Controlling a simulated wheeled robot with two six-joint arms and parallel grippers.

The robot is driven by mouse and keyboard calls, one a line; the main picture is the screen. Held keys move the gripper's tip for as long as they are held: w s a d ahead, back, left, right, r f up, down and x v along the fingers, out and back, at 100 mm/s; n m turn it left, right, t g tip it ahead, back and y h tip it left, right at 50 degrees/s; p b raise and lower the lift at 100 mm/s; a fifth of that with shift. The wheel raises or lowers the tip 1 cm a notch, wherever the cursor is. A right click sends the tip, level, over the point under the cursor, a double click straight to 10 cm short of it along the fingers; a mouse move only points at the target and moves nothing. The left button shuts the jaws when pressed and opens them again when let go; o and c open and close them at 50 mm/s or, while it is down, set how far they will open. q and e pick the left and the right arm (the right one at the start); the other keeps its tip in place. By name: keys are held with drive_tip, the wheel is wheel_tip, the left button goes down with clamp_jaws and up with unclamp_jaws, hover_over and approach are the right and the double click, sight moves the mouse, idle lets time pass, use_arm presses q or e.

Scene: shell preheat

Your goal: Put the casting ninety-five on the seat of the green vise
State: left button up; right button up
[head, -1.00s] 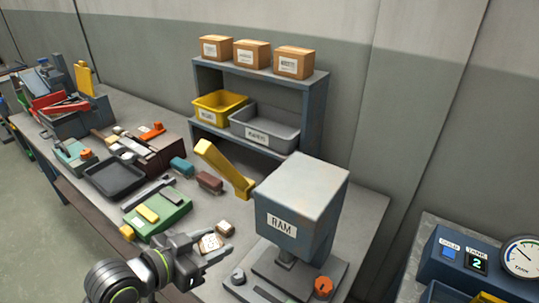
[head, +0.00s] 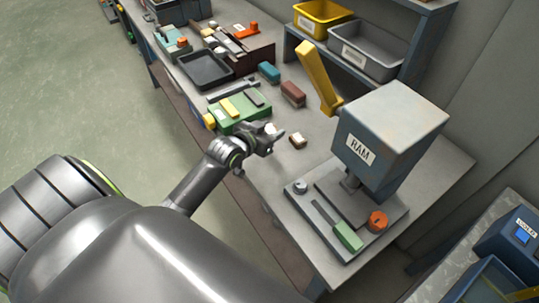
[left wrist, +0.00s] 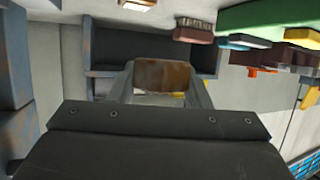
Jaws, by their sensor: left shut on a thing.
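My left gripper (head: 268,136) is above the bench just in front of the green vise (head: 247,114). It is shut on a small casting, whose pale top (head: 272,127) shows between the fingers. In the left wrist view the casting's brown, rusty-looking face (left wrist: 163,75) sits between the two fingertips. No number on it can be read. The green vise has a yellow piece and a dark bar on top, and part of the vise shows at the upper right of the left wrist view. A second small casting (head: 297,141) lies on the bench right of the gripper. My right gripper is not in view.
The blue-grey RAM press (head: 385,140) with a yellow lever (head: 318,75) stands to the right. A brown brush (head: 292,94) and a teal block (head: 269,72) lie behind the vise. A black tray (head: 205,68) is farther left. Bench (head: 320,121) around the second casting is clear.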

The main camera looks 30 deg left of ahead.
use_arm(q)
drive_tip(key=shift+w+a+f, duration=0.1)
drive_tip(key=shift+a+f, duration=0.05)
drive_tip(key=shift+f, duration=0.05)
wheel_tip(320, 180, down, 10)
drive_tip(key=shift+r, duration=0.2)
idle(0.5)
drive_tip(key=shift+f+b, duration=0.25)
drive_tip(key=shift+b, duration=0.3)
drive_tip(key=o, duration=1.1)
drive_tip(key=shift+r, duration=0.1)
